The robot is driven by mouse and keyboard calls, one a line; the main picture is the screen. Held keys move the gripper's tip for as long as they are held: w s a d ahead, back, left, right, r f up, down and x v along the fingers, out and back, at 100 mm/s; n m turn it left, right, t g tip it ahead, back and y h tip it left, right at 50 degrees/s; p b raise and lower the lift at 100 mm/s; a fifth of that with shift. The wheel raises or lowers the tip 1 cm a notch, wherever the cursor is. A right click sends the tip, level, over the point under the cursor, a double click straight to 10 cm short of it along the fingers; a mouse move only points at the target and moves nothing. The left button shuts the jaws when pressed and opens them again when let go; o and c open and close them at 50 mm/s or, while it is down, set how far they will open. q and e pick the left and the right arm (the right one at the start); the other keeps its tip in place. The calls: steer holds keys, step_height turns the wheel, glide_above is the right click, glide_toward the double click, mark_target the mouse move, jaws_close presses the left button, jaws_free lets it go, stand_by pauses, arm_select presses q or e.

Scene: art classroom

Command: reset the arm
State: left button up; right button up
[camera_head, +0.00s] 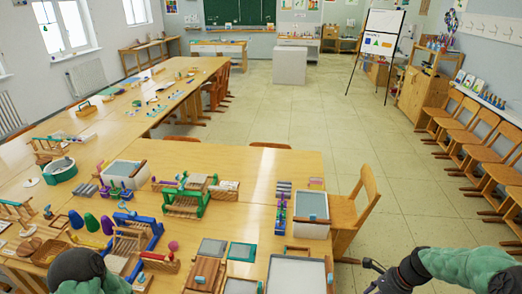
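My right arm comes in from the lower right edge in a green cover. Its black gripper (374,275) is over the floor, just right of the near table's corner and apart from the table. The gripper is small and partly cut off by the bottom edge, so whether its fingers are apart is unclear. It shows no object held. Part of my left arm (80,268), dark and green, shows at the bottom left in front of the table. My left gripper is not visible.
The near wooden table (258,176) is crowded with wooden and coloured models, trays and boxes. A chair (354,208) stands at its right side. More chairs (478,150) line the right wall by a wooden cabinet (412,95). The central floor (305,112) is clear.

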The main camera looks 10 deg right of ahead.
steer(key=a+f+n+b, duration=0.3)
steer(key=a+f+n, duration=0.6)
steer(key=a+f, duration=0.65)
arm_select(q)
steer(key=f+b, duration=0.1)
steer(key=f, duration=0.1)
steer(key=f+b, duration=0.1)
steer(key=f, duration=0.1)
steer(key=f+b, duration=0.1)
steer(key=f, duration=0.1)
steer(key=shift+s, duration=0.25)
arm_select(e)
steer(key=s+a+f+n, duration=0.4)
steer(key=a+f+n, duration=0.1)
steer(key=a, duration=0.2)
steer(key=s+a+f+n, duration=0.4)
steer(key=s+a+f, duration=0.1)
steer(key=a, duration=0.2)
steer(key=shift+a+f+n+g, duration=0.15)
steer(key=shift+a+n+g, duration=0.1)
steer(key=shift+n+g, duration=0.15)
